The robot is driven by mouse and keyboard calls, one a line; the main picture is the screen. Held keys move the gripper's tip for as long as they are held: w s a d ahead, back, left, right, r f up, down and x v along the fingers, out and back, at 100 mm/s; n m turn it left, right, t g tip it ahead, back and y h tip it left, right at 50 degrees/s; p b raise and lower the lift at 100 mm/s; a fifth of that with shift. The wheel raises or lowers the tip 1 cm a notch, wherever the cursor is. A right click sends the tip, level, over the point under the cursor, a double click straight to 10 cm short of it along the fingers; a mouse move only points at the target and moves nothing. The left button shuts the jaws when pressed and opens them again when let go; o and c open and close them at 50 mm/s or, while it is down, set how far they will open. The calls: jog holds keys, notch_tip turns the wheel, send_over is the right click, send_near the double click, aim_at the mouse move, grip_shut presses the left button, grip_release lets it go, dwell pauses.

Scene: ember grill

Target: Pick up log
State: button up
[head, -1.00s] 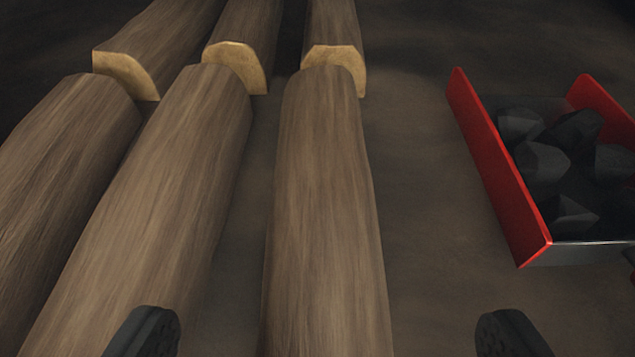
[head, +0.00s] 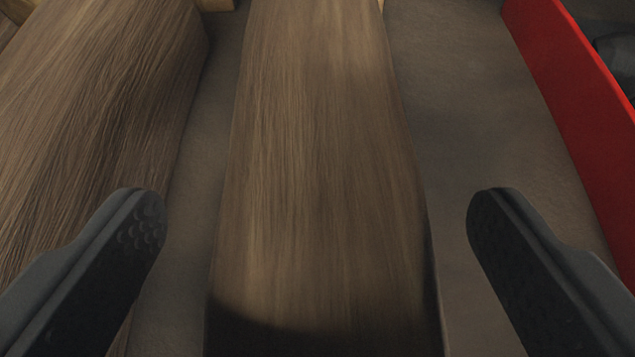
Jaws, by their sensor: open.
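A brown split log (head: 315,150) lies lengthwise in the middle of the head view, running from the top edge to the bottom edge. My gripper (head: 316,215) is open, with one dark finger on each side of this log. There is a visible gap between each finger and the log's sides. The left finger overlaps a second log (head: 90,120) in the picture; I cannot tell whether they touch. A dark shadow lies across the near part of the middle log. Its near end is out of view.
A red-walled tray (head: 575,110) stands to the right, with a dark lump (head: 615,60) partly in view inside it. Bare brown ground (head: 475,110) shows between the middle log and the tray. Ends of other logs peek in at the top left.

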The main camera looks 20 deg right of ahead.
jog(key=shift+c, duration=0.3)
jog(key=c, duration=1.6)
